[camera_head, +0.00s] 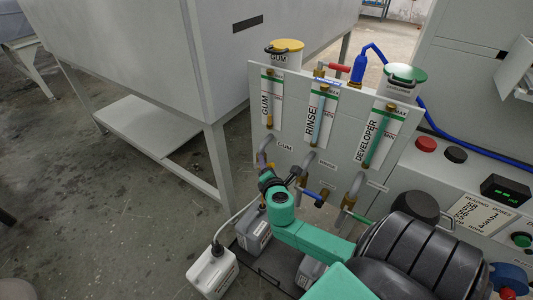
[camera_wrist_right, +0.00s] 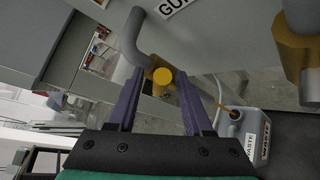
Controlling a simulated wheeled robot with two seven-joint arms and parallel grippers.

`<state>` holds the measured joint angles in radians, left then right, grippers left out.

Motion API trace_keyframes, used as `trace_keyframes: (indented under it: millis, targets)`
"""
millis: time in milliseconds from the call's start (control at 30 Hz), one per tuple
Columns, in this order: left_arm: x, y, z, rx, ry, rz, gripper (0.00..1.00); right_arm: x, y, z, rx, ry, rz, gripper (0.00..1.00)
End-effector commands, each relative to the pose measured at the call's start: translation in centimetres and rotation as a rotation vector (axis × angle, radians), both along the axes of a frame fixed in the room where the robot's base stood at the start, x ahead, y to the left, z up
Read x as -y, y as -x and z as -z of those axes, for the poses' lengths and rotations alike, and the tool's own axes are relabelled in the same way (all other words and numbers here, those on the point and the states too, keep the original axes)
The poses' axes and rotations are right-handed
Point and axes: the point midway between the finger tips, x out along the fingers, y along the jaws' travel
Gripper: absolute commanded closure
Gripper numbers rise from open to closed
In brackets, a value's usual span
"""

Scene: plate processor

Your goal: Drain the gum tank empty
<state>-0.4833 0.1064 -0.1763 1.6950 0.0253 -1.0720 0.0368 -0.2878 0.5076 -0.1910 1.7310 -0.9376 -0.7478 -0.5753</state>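The gum tank (camera_head: 285,50) has a yellow lid and stands behind the grey panel. The GUM sight tube (camera_head: 269,100) on the panel looks amber; its exact level is hard to read. My right gripper (camera_head: 268,180) is at the gum outlet below the panel. In the right wrist view, its purple fingers (camera_wrist_right: 160,85) stand apart on both sides of the brass gum valve with its round yellow end (camera_wrist_right: 163,76), with gaps visible. A thin orange line runs from behind one finger toward the mouth of a WASTE jug (camera_wrist_right: 248,130); I cannot tell whether it is liquid. My left gripper is out of view.
The rinse valve (camera_head: 323,195) and developer valve (camera_head: 349,202) are close to the right. A grey jug (camera_head: 254,238) stands under the gum outlet, and a capped jug with a hose (camera_head: 211,273) is left of it. A table leg (camera_head: 222,165) stands left of the panel.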

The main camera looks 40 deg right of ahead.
Motion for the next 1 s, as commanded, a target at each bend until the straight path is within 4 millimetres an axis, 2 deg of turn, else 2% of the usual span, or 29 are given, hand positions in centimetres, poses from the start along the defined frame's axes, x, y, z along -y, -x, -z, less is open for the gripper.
trace_keyframes:
  millis: [200, 267, 533, 700, 833, 1000]
  targets:
    - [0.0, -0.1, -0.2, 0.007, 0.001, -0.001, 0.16, -0.5, 0.8, -0.3, -0.001, -0.001, 0.000, 0.49]
    - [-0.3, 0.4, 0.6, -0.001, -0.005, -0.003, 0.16, -0.9, 1.6, -0.6, -0.002, -0.002, 0.000, 0.49]
    - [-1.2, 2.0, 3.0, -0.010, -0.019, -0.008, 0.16, -4.2, 7.3, -2.7, -0.005, -0.004, 0.000, 0.49]
    - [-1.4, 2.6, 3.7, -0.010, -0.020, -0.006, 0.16, -6.1, 10.7, -3.9, -0.004, -0.002, 0.001, 0.49]
    - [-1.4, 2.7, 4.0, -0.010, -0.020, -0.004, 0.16, -6.8, 11.9, -4.3, -0.001, -0.001, 0.000, 0.49]
    - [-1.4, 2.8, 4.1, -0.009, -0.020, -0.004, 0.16, -6.9, 12.1, -4.4, 0.000, 0.000, 0.000, 0.49]
